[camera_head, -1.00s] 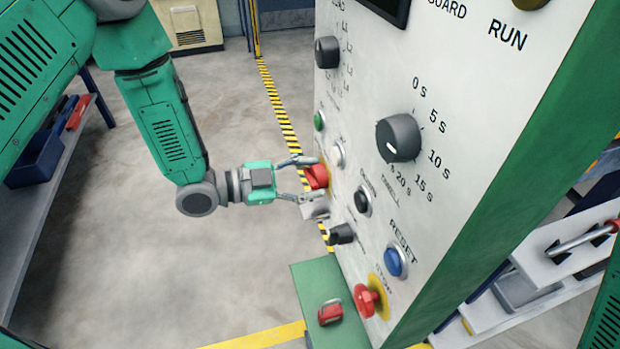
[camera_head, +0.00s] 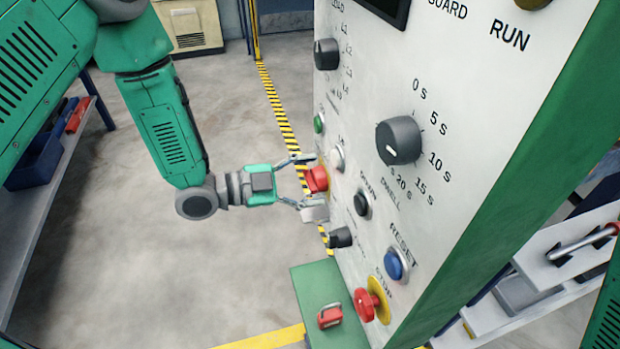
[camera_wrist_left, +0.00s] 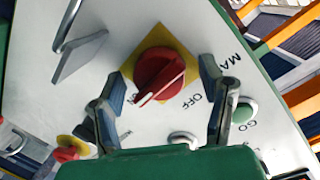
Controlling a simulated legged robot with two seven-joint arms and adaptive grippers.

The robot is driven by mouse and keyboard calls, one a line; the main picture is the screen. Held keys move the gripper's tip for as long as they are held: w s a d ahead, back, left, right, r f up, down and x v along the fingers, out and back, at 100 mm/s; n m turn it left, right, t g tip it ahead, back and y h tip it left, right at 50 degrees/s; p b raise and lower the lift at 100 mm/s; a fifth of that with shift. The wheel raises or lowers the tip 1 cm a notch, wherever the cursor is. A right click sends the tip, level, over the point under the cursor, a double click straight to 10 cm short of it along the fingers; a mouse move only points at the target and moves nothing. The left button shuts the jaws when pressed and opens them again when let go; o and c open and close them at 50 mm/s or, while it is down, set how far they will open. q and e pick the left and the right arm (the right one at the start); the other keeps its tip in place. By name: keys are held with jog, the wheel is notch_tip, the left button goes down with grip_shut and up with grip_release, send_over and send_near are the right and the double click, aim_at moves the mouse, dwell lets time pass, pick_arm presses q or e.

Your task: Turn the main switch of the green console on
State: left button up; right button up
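The main switch (camera_head: 317,179) is a red rotary knob on a yellow plate, on the face of the green-edged console (camera_head: 480,130). In the left wrist view the switch (camera_wrist_left: 160,72) shows its white pointer aimed at the lower left, towards the ON label and away from OFF. My left gripper (camera_head: 309,181) is open, with one finger on each side of the knob. In the wrist view gaps show between the knob and both fingers (camera_wrist_left: 161,75). My right gripper is not in view.
A grey plate (camera_wrist_left: 80,54) juts out beside the switch. Open floor (camera_head: 240,270) lies left of the console.

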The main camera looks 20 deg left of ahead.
pick_arm(q)
jog(key=shift+s+a, duration=0.1)
jog(key=shift+a, duration=0.05)
jog(key=v, duration=1.1)
jog(key=shift+a, duration=0.3)
jog(key=shift+s, duration=0.15)
